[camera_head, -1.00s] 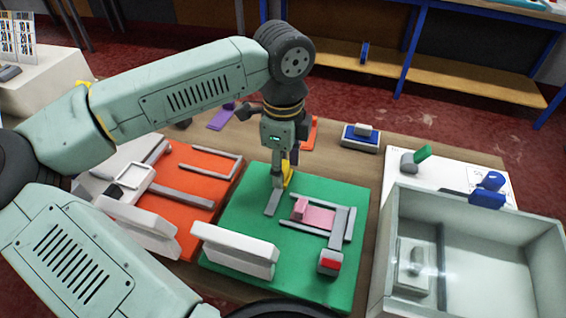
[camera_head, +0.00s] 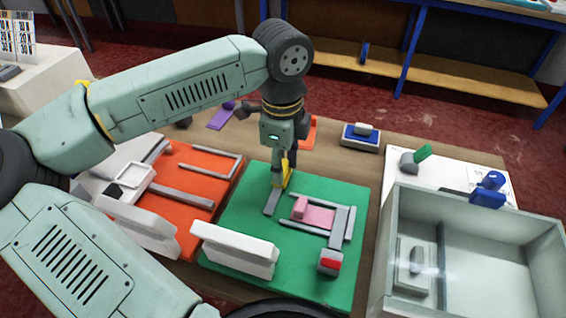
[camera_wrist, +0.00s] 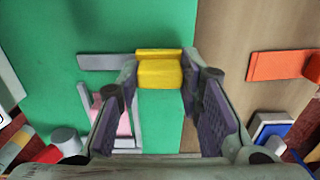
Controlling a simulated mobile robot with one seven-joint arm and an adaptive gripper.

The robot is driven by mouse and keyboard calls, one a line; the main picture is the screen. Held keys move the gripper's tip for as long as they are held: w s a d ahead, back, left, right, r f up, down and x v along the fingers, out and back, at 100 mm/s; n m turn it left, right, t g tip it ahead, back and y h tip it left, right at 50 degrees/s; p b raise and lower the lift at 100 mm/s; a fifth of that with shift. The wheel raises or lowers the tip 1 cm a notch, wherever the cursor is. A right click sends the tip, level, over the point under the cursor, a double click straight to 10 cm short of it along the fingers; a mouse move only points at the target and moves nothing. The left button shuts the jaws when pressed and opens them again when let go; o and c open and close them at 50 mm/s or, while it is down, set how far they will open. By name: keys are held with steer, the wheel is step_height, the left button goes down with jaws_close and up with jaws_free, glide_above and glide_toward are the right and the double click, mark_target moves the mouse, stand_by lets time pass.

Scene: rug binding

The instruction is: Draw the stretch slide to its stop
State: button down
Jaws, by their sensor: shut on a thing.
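A green board (camera_head: 235,215) lies on the table. A pink slide piece (camera_head: 318,217) sits on it between grey rails, with a raised pink end at the left. My gripper (camera_head: 283,184) points down at the board's far edge, left of and beyond the pink piece. It is shut on a yellow block (camera_head: 288,177), which shows between the purple-padded fingers of my gripper (camera_wrist: 167,95) as a yellow block in the wrist view (camera_wrist: 160,73). A grey strip (camera_head: 271,202) lies beside it on the green board. I cannot tell whether the yellow block joins a slide.
A white upright block (camera_head: 235,249) and a red-topped grey post (camera_head: 330,262) stand on the green board's near side. An orange board (camera_head: 184,184) lies left. A grey open bin (camera_head: 490,215) stands right. A blue-based block (camera_head: 360,137) sits behind.

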steer(key=a+b, duration=0.1)
steer(key=a, duration=0.1)
steer(key=w+a+b, duration=0.2)
steer(key=a, duration=0.1)
steer(key=shift+a+f+b, duration=0.1)
steer(key=shift+a+b, duration=0.2)
steer(key=shift+a+r, duration=0.2)
steer(key=c, duration=1.1)
jaws_free()
step_height(320, 180, up, 12)
steer(key=shift+f, duration=0.1)
